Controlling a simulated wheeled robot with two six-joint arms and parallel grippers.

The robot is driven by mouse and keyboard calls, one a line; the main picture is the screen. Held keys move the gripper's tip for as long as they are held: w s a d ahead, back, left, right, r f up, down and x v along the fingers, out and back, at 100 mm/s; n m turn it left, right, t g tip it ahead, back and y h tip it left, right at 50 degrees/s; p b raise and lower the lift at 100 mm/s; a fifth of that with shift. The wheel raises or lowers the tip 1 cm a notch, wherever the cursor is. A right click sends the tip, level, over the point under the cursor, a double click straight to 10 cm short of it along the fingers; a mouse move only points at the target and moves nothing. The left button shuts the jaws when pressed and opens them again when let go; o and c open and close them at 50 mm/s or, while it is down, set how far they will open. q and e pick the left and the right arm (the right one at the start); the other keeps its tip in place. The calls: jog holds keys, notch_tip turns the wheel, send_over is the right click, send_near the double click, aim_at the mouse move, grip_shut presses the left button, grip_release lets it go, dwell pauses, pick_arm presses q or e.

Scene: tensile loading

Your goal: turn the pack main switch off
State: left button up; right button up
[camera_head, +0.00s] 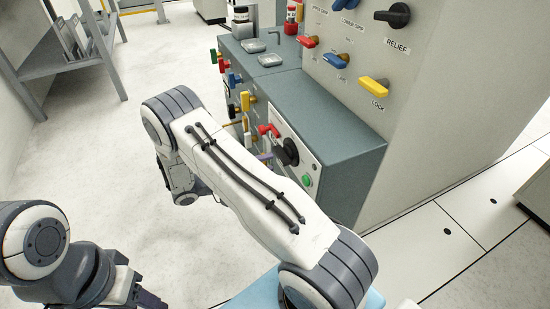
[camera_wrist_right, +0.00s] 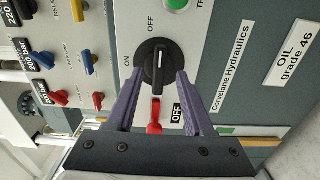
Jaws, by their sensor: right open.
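A black rotary knob (camera_wrist_right: 157,64) with a white line sits on a pale panel marked ON and OFF in the right wrist view. The line points roughly up the picture, on the side of the OFF mark. The knob also shows in the head view (camera_head: 289,152). My right gripper (camera_wrist_right: 152,80) is open, its two purple fingers on either side of the knob; I cannot tell whether they touch it. In the head view the forearm hides most of this gripper. My left gripper (camera_head: 150,299) is at the bottom left, mostly cut off.
A red lever (camera_wrist_right: 154,117) with an OFF label lies below the knob, between the fingers. A green button (camera_wrist_right: 177,4) is above it. Several coloured levers line the cabinet (camera_head: 335,105).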

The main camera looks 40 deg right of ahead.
jog(key=p+v, duration=0.1)
jog(key=v, duration=0.5)
jog(key=shift+a, duration=0.1)
jog(key=s+a+r+n+t+y+p, duration=0.2)
jog(key=s+a+r+n+y, duration=0.3)
jog(key=s+a+r+y, duration=0.5)
jog(key=s+a+r+n+t+y+p, duration=0.2)
jog(key=s+a+r+n+y, duration=0.45)
jog(key=s+a, duration=0.55)
notch_tip(320, 180, up, 39)
jog(key=m+y+p, duration=0.1)
jog(key=y+p, duration=0.1)
jog(key=p, duration=3.6)
jog(key=shift+s+a, duration=0.2)
jog(key=shift+s, duration=0.2)
